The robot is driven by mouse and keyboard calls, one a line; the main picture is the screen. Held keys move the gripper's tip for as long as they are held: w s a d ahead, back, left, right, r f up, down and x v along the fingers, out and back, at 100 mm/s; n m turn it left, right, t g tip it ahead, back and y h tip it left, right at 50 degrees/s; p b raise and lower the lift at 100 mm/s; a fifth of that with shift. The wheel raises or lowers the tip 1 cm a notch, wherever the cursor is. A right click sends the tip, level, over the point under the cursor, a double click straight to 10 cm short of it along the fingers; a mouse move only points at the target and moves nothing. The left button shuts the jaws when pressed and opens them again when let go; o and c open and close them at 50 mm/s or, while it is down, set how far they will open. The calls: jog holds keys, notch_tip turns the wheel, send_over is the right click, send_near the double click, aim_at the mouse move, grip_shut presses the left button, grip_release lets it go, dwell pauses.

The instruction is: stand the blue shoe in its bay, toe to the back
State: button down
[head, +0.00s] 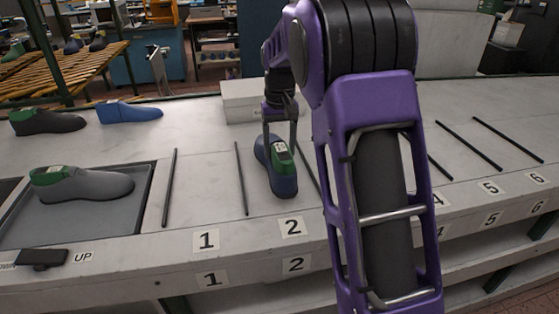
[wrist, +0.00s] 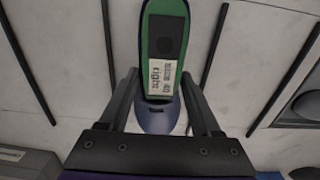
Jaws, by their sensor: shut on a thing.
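The dark blue shoe (head: 286,186) has a green top with a white label; in the wrist view its blue part (wrist: 158,122) lies between the fingers. My gripper (head: 280,141) is shut on it from above. The shoe is upright between two dark divider bars, behind the label 2 (head: 291,227). Its heel faces the front and its toe points to the back. It is at or close to the counter surface; I cannot tell whether it touches. The wrist view shows the green top (wrist: 162,30) with the word "right"; the fingers hide part of its sides.
A grey shoe (head: 105,187) lies on a dark-rimmed tray (head: 60,228) at left. A brighter blue shoe (head: 130,112) and a dark shoe (head: 52,123) stand at the back left. A pale box (head: 240,103) is behind my gripper. Bay 1 (head: 205,185) is empty. My arm hides bay 3.

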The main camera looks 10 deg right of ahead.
notch_tip(320, 180, down, 3)
jog(key=shift+f, duration=0.2)
jog(key=shift+c, duration=0.4)
grip_release()
jog(key=shift+f, duration=0.15)
notch_tip(320, 180, up, 12)
jog(key=shift+r+p, duration=0.1)
jog(key=shift+p, duration=0.6)
